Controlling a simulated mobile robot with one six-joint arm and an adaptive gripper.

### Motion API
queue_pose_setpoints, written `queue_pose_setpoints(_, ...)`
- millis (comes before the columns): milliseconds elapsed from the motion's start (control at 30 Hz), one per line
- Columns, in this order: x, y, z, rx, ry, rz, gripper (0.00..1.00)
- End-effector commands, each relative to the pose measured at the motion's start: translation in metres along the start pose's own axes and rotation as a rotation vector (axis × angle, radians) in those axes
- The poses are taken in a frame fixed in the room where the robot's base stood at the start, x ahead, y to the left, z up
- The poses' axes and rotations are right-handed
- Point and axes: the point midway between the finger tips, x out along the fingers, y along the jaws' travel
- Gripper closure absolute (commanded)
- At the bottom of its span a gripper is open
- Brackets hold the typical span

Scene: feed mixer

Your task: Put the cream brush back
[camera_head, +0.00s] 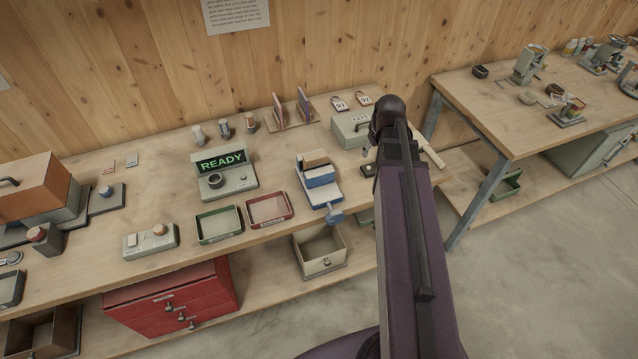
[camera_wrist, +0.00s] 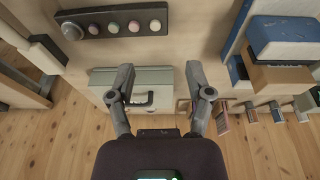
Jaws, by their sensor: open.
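I cannot pick out the cream brush with certainty. A small pale upright piece (camera_head: 198,134) stands at the back of the bench, left of a dark one (camera_head: 224,128) and an orange-brown one (camera_head: 250,122). A long pale bar (camera_head: 429,147) shows at the bench's right end, partly behind my arm; what it is I cannot tell. My gripper (camera_wrist: 158,80) is open and empty, with its fingers apart above the grey lidded box (camera_wrist: 146,102). In the head view my own arm hides the gripper's fingers.
A dark strip with several round knobs (camera_wrist: 116,23) lies near my gripper. A blue device with a wooden block (camera_head: 320,178), a READY display unit (camera_head: 222,172), a green tray (camera_head: 220,224) and a red tray (camera_head: 269,209) are on the bench.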

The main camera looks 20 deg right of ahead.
Motion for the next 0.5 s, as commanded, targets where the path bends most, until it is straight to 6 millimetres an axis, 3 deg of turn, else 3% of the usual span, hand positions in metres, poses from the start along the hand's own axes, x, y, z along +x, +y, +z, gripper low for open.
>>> queue_pose_setpoints(33, -0.001, -0.021, 0.004, -0.001, -0.017, -0.009, 0.34)
queue_pose_setpoints(200, -0.003, -0.077, 0.014, 0.020, -0.077, -0.029, 0.34)
queue_pose_setpoints(500, -0.010, -0.162, 0.042, 0.054, -0.181, -0.032, 0.34)
